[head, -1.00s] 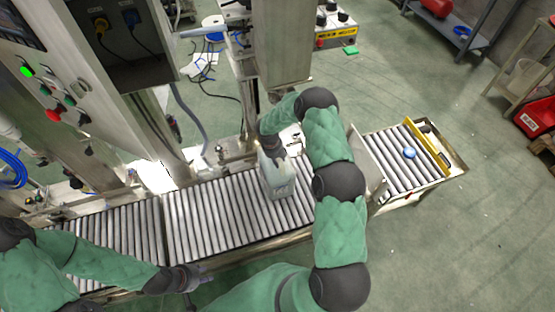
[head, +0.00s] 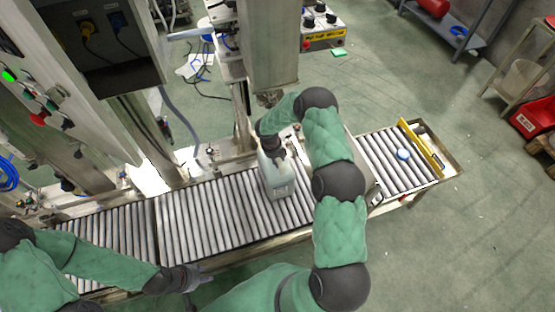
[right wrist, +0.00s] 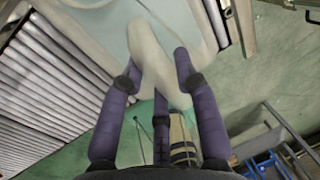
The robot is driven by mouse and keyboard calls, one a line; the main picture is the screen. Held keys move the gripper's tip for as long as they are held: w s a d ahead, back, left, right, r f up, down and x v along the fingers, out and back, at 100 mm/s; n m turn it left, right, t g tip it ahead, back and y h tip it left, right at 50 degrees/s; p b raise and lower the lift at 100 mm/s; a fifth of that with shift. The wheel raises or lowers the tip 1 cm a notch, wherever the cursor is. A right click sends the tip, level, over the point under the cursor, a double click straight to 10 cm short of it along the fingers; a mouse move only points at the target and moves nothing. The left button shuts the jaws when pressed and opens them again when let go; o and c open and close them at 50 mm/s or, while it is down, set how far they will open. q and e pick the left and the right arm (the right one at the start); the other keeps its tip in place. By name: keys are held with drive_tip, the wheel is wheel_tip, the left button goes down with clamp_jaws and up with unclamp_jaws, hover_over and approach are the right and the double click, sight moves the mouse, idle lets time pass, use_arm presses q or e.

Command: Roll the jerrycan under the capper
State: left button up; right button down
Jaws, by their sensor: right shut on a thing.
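The jerrycan (head: 277,181) is a pale, translucent container standing upright on the roller conveyor (head: 216,212), in the middle of the head view. My right gripper (head: 272,147) is at its top, under my green-sleeved arm. In the right wrist view, the fingers of my right gripper (right wrist: 158,75) are closed around the jerrycan's pale handle (right wrist: 157,50). My left gripper (head: 196,279) is low in the head view, beside the conveyor's near edge and away from the jerrycan; its finger opening is too small to read. The capper cannot be clearly singled out among the steel machinery.
A steel column (head: 270,45) rises behind the conveyor. A control cabinet (head: 45,90) stands at left. The rollers left of the jerrycan are clear.

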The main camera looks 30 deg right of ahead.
drive_tip(key=c, duration=0.8)
unclamp_jaws()
drive_tip(key=shift+s+r, duration=0.1)
drive_tip(key=shift+c, duration=0.2)
drive_tip(key=shift+s+a+f, duration=0.3)
drive_tip(key=shift+s+f, duration=0.1)
drive_tip(key=shift+f, duration=0.1)
wheel_tip(320, 180, up, 8)
drive_tip(key=w, duration=0.1)
drive_tip(key=shift+a+r, duration=0.15)
drive_tip(key=shift+a, duration=0.3)
drive_tip(key=shift+a, duration=0.1)
